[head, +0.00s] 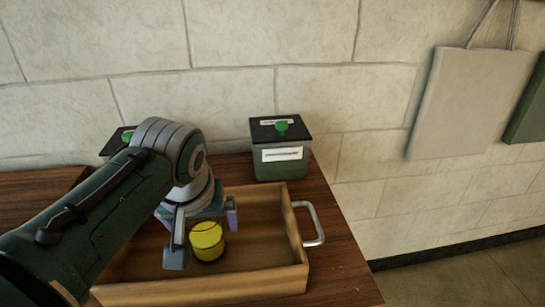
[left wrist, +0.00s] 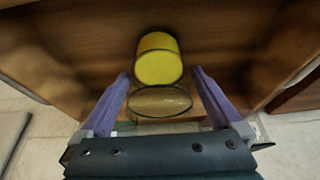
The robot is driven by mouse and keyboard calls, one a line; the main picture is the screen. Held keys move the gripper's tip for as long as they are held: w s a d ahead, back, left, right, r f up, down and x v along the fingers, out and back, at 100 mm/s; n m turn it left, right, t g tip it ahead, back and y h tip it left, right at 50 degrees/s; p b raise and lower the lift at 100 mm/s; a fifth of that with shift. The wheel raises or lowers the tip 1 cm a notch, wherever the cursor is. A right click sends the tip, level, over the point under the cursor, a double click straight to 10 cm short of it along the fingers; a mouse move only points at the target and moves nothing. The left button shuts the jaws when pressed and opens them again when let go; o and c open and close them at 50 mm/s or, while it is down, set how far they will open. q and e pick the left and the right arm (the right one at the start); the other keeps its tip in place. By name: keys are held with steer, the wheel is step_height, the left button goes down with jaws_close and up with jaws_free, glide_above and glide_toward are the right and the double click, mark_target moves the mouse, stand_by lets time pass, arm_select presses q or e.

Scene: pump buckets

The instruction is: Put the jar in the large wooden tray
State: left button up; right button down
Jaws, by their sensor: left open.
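The jar (head: 207,242) is a small clear container with a yellow part. It appears to stand on the floor of the large wooden tray (head: 268,289), towards the tray's front middle. In the left wrist view the jar (left wrist: 158,66) shows its yellow part and a clear round rim nearer the camera. My left gripper (head: 203,234) is open above and around the jar, with one finger on each side. In the left wrist view its purple fingers (left wrist: 161,76) show gaps to the jar. The far side of the jar is hidden. My right gripper is not in view.
A green bucket with a black lid and green pump (head: 281,150) stands behind the tray at the right. Another dark lid (head: 117,141) is partly hidden behind my left arm. The tray has a metal handle (head: 313,224). A stone wall closes the back.

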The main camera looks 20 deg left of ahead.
arm_select(q)
steer(key=p+v, duration=0.4)
steer(key=v, duration=0.7)
steer(key=s+m, duration=0.1)
steer(key=s, duration=0.1)
steer(key=s+m, duration=0.1)
steer(key=s, duration=0.3)
steer(key=shift+s+a+f+m, duration=0.25)
steer(key=shift+s+m, duration=0.1)
steer(key=shift+m, duration=0.05)
steer(key=s+d+r+m+h, duration=0.1)
steer(key=s+d+m, duration=0.1)
steer(key=s, duration=0.3)
steer(key=s+d+r+m+h, duration=0.1)
steer(key=s+d+m, duration=0.2)
steer(key=s, duration=0.2)
steer(key=shift+s+m+h, duration=0.3)
steer(key=shift+s, duration=0.1)
